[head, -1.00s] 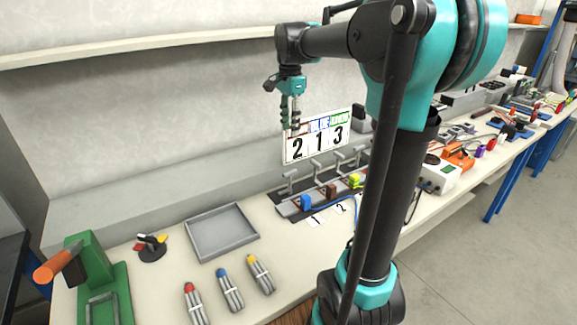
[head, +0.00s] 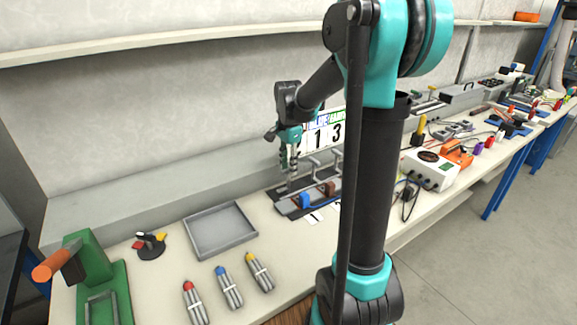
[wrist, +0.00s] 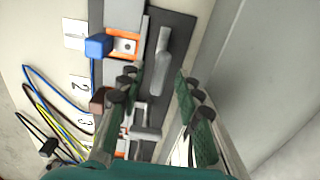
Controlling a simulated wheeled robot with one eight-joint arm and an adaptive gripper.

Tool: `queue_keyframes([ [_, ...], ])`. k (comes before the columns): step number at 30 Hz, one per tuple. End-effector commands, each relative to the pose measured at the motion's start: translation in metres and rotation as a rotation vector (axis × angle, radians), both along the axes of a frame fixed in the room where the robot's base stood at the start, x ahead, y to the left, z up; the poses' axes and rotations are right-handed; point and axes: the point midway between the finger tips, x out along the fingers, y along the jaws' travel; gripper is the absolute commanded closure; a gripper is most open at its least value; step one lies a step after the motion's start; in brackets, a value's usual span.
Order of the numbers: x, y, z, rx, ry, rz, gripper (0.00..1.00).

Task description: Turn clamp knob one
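Clamp knob one is a grey bar-like handle (wrist: 162,58) in the wrist view, beside the blue block (wrist: 98,46) and the label 1 (wrist: 75,33). My gripper (wrist: 157,80) is open, with its two green fingers apart. The knob lies ahead of the fingertips, roughly between their lines; I see no contact. In the head view my gripper (head: 290,172) points down at the left end of the clamp row and largely hides knob one. A second grey knob (wrist: 146,132) shows between the fingers, farther along the dark base.
A brown block (head: 329,189) sits beside the blue one. Loose wires (wrist: 45,105) lie left of the clamps. An empty grey tray (head: 215,250) and several capped rod bundles lie to the left on the bench.

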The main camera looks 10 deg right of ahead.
Motion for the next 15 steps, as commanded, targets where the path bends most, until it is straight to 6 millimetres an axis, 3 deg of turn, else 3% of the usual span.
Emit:
queue_keyframes([
  [8,-0.0001,0.0000,-0.0016,0.000,0.000,0.000,0.66],
  [15,-0.0001,0.0000,-0.0014,0.000,0.000,0.000,0.94],
])
